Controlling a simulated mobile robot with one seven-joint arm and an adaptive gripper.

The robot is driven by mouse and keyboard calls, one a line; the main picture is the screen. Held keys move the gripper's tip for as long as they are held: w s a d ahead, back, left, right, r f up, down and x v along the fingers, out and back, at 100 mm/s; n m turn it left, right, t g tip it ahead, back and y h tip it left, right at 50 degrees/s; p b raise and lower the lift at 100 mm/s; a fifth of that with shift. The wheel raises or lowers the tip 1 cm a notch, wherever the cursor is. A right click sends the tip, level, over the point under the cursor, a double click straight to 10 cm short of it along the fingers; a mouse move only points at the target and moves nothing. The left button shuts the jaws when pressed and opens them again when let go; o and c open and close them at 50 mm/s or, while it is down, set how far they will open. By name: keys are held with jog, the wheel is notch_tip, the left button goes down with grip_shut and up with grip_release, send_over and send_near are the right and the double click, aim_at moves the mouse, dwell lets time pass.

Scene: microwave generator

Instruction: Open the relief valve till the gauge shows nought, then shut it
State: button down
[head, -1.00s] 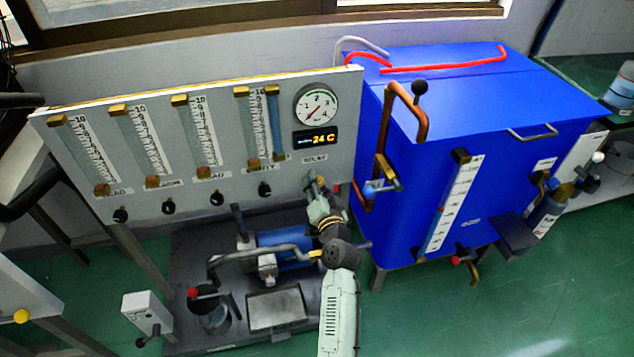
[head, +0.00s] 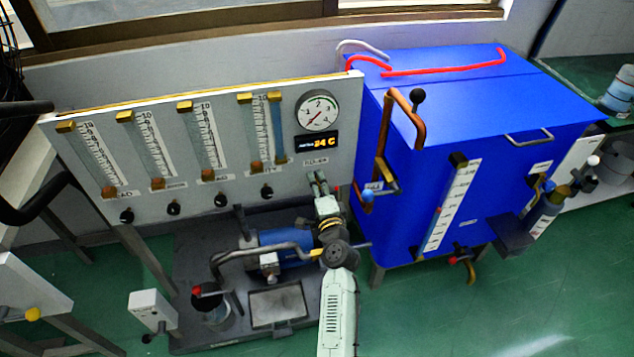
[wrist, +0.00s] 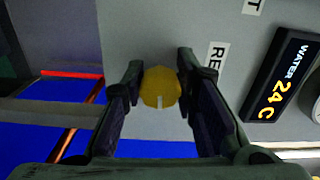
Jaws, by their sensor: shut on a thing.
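The relief valve is a round yellow knob (wrist: 160,86) with a pale mark on its rim, on the grey panel. In the wrist view it sits between my two fingertips, and my gripper (head: 318,180) is shut on it. In the head view my gripper hides the knob, just below a small label at the panel's lower right. The label beside the knob, partly cut off, begins with RE (wrist: 215,62). The round gauge (head: 317,110) is above, on the same panel. Its thin red needle seems to point to the lower left, but is too small to read exactly.
A display (head: 316,141) reading 24 C is under the gauge. Several flow tubes with black knobs line the panel (head: 228,180) to the left. A blue tank (head: 470,110) with copper pipes stands close on the right.

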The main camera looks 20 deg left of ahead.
jog(key=shift+m, duration=0.5)
jog(key=c, duration=1.2)
grip_release()
jog(key=shift+c, duration=0.2)
jog(key=v, duration=0.7)
jog(key=shift+s+d, duration=0.15)
jog(key=shift+s, duration=0.1)
